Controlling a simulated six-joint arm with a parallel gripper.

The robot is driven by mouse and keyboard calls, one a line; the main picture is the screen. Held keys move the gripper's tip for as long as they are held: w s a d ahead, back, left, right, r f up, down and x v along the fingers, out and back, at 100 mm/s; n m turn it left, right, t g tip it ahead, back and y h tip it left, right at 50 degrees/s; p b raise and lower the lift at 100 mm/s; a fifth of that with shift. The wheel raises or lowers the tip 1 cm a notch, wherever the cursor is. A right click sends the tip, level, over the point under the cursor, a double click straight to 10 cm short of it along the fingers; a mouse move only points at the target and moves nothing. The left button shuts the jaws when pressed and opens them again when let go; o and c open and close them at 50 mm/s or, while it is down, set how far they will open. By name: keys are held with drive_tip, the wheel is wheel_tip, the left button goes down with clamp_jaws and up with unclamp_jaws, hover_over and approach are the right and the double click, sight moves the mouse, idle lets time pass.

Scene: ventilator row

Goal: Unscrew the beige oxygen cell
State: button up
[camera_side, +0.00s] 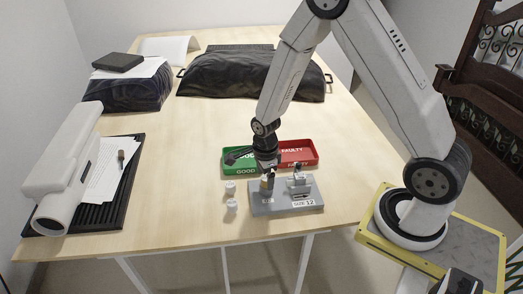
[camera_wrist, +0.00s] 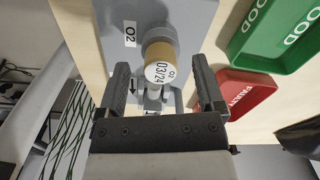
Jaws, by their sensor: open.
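The beige oxygen cell (camera_wrist: 158,52) stands on a grey block next to an "O2" label in the wrist view. Its white end, marked "O2 03/24", faces the camera. In the side view the cell (camera_side: 266,187) is small and partly hidden under my gripper (camera_side: 268,171). In the wrist view my gripper (camera_wrist: 161,66) is open, with one finger on each side of the cell and visible gaps between. The grey block (camera_side: 260,208) lies near the table's front edge. I cannot tell how far down the fingers reach along the cell.
A green GOOD tray (camera_side: 229,169) and a red FAULTY tray (camera_side: 311,153) lie behind the block. A metal fitting (camera_side: 299,181) stands right of the cell, near a "SIZE 12" label. Two small white pieces (camera_side: 230,188) (camera_side: 231,206) stand left of the block.

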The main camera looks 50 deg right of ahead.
drive_tip(key=shift+f, duration=0.8)
clamp_jaws()
drive_tip(key=shift+s+n, duration=0.1)
drive_tip(key=shift+n, duration=2.9)
drive_tip(key=shift+r, duration=0.1)
drive_tip(key=shift+s+n, duration=0.1)
drive_tip(key=shift+n, duration=2.9)
drive_tip(key=shift+c, duration=1.1)
unclamp_jaws()
